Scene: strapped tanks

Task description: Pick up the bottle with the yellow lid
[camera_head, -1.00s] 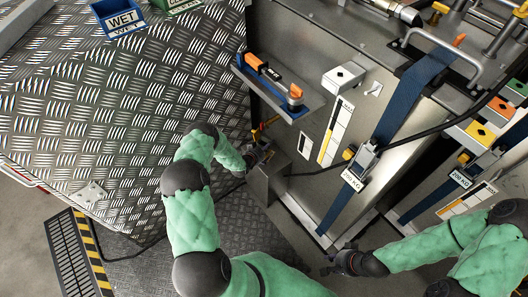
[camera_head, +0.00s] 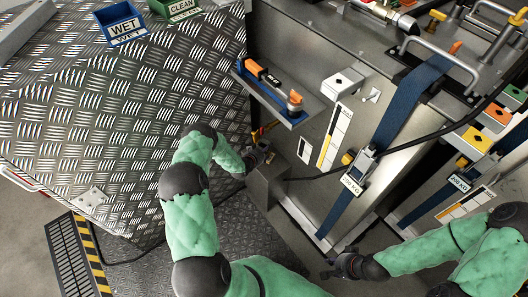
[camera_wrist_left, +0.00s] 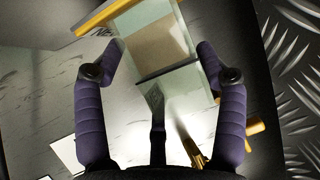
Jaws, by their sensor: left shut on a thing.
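My left gripper (camera_head: 266,150) is at the left edge of the grey tank, above a small grey box. It is small and partly hidden in the head view. In the left wrist view its two purple fingers (camera_wrist_left: 160,65) close on a clear, glassy container (camera_wrist_left: 165,38) with a brown patch. A yellow strip (camera_wrist_left: 100,15) runs along its upper left, and I cannot tell whether this is a lid. A small yellow and red thing (camera_head: 263,131) shows by the gripper in the head view. My right gripper (camera_head: 335,266) is low beside the tank; its fingers are unclear.
A blue WET bin (camera_head: 122,24) and a green CLEAN bin (camera_head: 177,8) stand at the back left on the tread plate. A shelf (camera_head: 272,98) with orange-handled tools juts from the tank above the left gripper. A blue strap (camera_head: 400,105) and a black cable (camera_head: 425,133) cross the tank.

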